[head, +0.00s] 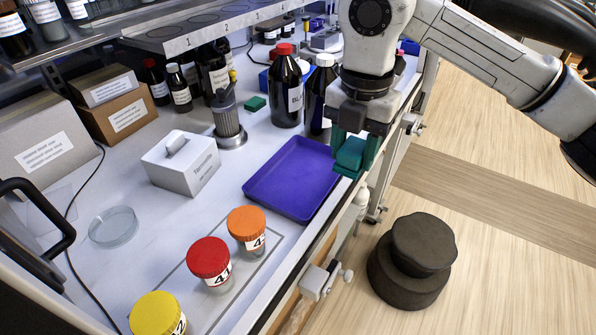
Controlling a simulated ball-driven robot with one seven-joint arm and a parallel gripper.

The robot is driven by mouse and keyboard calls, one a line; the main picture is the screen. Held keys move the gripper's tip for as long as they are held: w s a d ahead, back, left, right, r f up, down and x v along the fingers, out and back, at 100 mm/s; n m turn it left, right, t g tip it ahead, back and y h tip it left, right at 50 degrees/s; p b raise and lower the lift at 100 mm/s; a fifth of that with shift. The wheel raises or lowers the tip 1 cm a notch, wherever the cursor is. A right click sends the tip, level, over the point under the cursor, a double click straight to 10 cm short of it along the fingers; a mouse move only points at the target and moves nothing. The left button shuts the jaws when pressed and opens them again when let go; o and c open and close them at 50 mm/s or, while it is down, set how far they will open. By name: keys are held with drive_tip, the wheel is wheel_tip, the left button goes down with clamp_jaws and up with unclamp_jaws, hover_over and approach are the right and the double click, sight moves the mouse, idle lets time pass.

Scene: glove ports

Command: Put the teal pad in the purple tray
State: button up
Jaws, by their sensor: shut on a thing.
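The purple tray (290,180) lies empty on the white bench, near its front edge. My gripper (354,160) is at the upper right of the tray in the head view, with its jaws pointing down. It is shut on a teal pad (350,152), which shows between the dark teal fingers. The pad appears to be above the bench edge, just beyond the tray's right corner; its exact height is hard to tell. A smaller dark green block (255,103) lies on the bench farther back.
Dark bottles (286,92) stand behind the tray, close to my gripper. A metal cylinder (229,120) and a white tissue box (181,163) are to the left. Orange-lidded (246,223), red-lidded (209,257) and yellow-lidded (158,314) jars stand in front. A dark stool (412,260) is on the floor.

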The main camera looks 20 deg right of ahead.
drive_tip(key=w+a+f+p, duration=0.2)
drive_tip(key=w+a+f, duration=0.1)
drive_tip(key=w, duration=0.4)
hover_over(300, 179)
drive_tip(key=f, duration=0.5)
drive_tip(key=shift+s+d+f, duration=0.15)
drive_tip(key=shift+s, duration=0.25)
drive_tip(key=shift+w+f+p, duration=0.35)
drive_tip(key=shift+w+f, duration=0.05)
drive_tip(key=shift+f, duration=0.3)
drive_tip(key=shift+f+p, duration=0.35)
drive_tip(key=shift+f, duration=1)
drive_tip(key=o, duration=1)
drive_tip(key=shift+f, duration=0.15)
wheel_tip(300, 179, up, 12)
drive_tip(key=shift+r+b, duration=0.15)
drive_tip(key=shift+b, duration=0.8)
